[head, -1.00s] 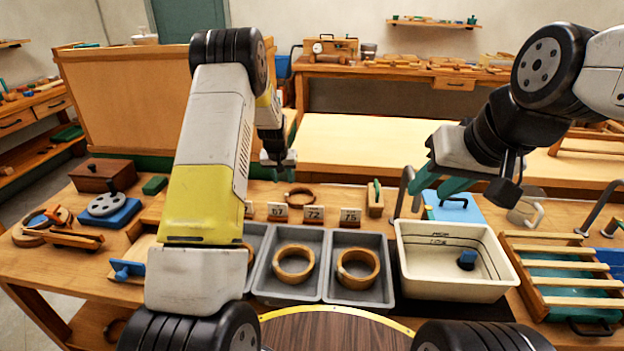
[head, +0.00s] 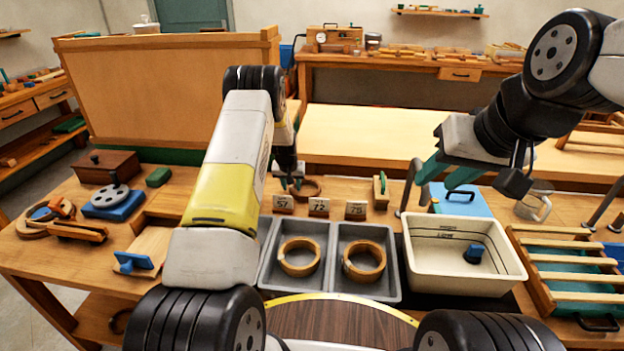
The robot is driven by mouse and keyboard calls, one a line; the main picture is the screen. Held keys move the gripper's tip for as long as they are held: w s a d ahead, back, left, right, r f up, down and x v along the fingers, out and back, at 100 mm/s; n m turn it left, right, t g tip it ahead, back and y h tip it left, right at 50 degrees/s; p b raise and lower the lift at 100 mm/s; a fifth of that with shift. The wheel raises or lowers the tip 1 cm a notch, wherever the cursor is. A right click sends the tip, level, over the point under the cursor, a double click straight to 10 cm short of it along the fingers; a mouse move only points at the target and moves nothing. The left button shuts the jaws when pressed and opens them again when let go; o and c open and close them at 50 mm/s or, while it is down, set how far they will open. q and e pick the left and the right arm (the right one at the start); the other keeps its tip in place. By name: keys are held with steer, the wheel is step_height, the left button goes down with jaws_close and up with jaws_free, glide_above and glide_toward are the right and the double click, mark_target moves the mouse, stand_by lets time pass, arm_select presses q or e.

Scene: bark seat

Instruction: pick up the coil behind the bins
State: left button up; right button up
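The wooden coil (head: 312,188) lies on the bench behind the grey bins, just behind the number cards. My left gripper (head: 291,184) points down at the coil's left side. Its small fingertips look apart, and I cannot make out whether the coil's rim is between them. Two grey bins, the left one (head: 268,270) and the right one (head: 391,288), each hold a similar wooden coil, one in the left bin (head: 283,262) and one in the right bin (head: 380,262).
Number cards (head: 319,207) stand between the bins and the coil. A wooden block (head: 380,192) is right of it. A white basin (head: 430,270), a blue box (head: 470,205) and a slatted rack (head: 560,262) fill the right side. A tall wooden panel (head: 165,95) stands behind.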

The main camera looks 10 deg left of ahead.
arm_select(q)
steer(key=shift+c, duration=0.4)
jaws_close()
